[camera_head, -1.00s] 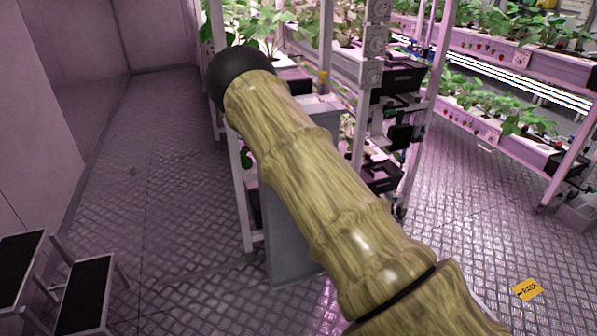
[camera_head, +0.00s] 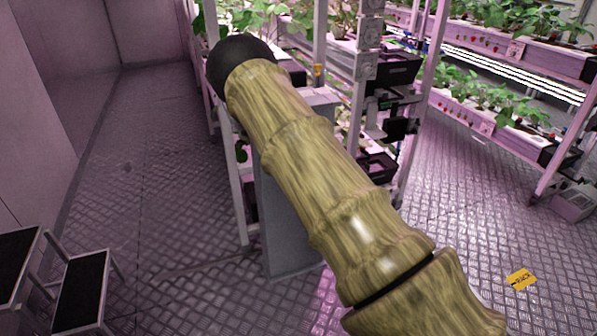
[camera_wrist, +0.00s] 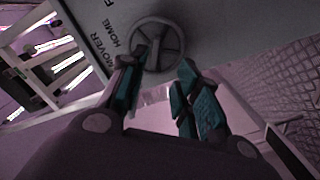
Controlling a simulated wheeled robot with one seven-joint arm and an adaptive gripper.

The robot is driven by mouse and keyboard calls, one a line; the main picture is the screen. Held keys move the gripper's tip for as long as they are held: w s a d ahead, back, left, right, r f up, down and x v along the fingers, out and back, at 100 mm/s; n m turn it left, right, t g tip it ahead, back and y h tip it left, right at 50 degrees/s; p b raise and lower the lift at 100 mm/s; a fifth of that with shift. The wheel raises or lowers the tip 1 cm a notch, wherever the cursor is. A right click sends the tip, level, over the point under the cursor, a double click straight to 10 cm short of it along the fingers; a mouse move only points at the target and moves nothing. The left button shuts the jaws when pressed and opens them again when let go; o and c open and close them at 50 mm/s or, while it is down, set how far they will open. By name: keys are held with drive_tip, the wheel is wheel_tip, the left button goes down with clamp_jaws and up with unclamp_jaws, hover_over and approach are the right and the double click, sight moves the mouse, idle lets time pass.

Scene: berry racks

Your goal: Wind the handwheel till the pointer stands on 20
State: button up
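The handwheel (camera_wrist: 162,42) is a grey spoked wheel on a grey panel with the dark words MOVER and HOME, at the top middle of the wrist view. My gripper (camera_wrist: 164,64) is open, its two teal-padded fingers pointing at the wheel. The left fingertip overlaps the wheel's lower left rim, and the right one lies by its lower right; I cannot tell whether either touches. No pointer or number 20 can be made out. In the head view, my arm hides the wheel and part of the grey cabinet (camera_head: 284,235).
Plant racks (camera_head: 357,110) stand close behind and right of the cabinet, with another rack (camera_head: 505,130) further right. A step stool (camera_head: 82,285) is at lower left. A yellow sign (camera_head: 521,279) lies on the floor at right. The left aisle floor is clear.

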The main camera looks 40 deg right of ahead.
wheel_tip(320, 180, down, 5)
drive_tip(key=s+m+g, duration=0.1)
drive_tip(key=s+m, duration=0.1)
drive_tip(key=m, duration=1.7)
wheel_tip(320, 180, up, 6)
drive_tip(key=w+m+t, duration=0.1)
drive_tip(key=w+m, duration=0.2)
drive_tip(key=m, duration=1.3)
drive_tip(key=p+x, duration=0.1)
drive_tip(key=x, duration=0.9)
drive_tip(key=shift+w, duration=0.25)
